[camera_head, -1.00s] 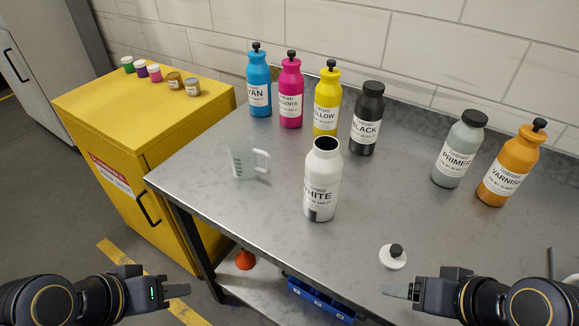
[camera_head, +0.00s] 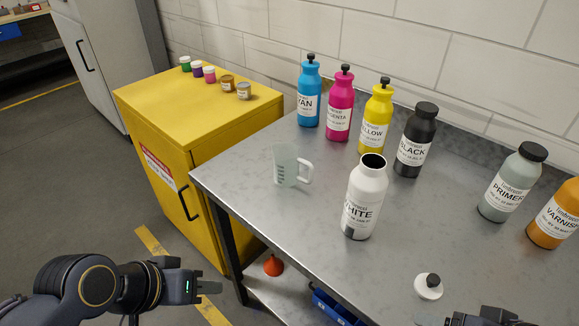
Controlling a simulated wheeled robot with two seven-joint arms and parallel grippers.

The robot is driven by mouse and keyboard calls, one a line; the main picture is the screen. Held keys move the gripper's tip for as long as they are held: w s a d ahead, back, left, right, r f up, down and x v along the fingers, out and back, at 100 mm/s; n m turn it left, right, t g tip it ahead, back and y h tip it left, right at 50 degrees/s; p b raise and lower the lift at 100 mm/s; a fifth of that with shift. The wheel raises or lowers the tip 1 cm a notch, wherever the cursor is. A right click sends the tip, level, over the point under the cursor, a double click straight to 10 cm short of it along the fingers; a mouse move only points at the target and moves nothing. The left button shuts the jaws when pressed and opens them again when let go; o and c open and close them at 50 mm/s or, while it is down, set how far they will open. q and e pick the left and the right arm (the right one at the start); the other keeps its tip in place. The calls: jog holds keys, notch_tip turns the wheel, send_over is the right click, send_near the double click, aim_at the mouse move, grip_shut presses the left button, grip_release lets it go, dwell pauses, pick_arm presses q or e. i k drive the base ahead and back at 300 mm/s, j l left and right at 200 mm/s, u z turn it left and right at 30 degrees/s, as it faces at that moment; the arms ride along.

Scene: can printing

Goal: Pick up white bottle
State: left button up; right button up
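The white bottle (camera_head: 365,197) stands upright on the metal table, its top uncapped and showing a dark opening. A white lid with a black knob (camera_head: 428,286) lies on the table to its lower right. My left gripper (camera_head: 211,287) is in front of the table's left edge, well left of and below the bottle, and looks empty; the gap between its fingers is not clear. My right gripper (camera_head: 436,321) is at the bottom edge, mostly cut off, near the lid. Neither gripper touches the bottle.
A clear measuring cup (camera_head: 285,166) stands left of the bottle. Cyan (camera_head: 309,95), magenta (camera_head: 339,107), yellow (camera_head: 375,120) and black (camera_head: 415,142) bottles line the back. Primer (camera_head: 512,184) and varnish (camera_head: 556,215) bottles stand right. A yellow cabinet (camera_head: 205,130) adjoins the table.

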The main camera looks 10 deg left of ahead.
aim_at(368, 182)
jog(key=j+z, duration=0.8)
jog(key=i+j+z, duration=0.1)
jog(key=z, duration=0.15)
jog(key=j, duration=0.1)
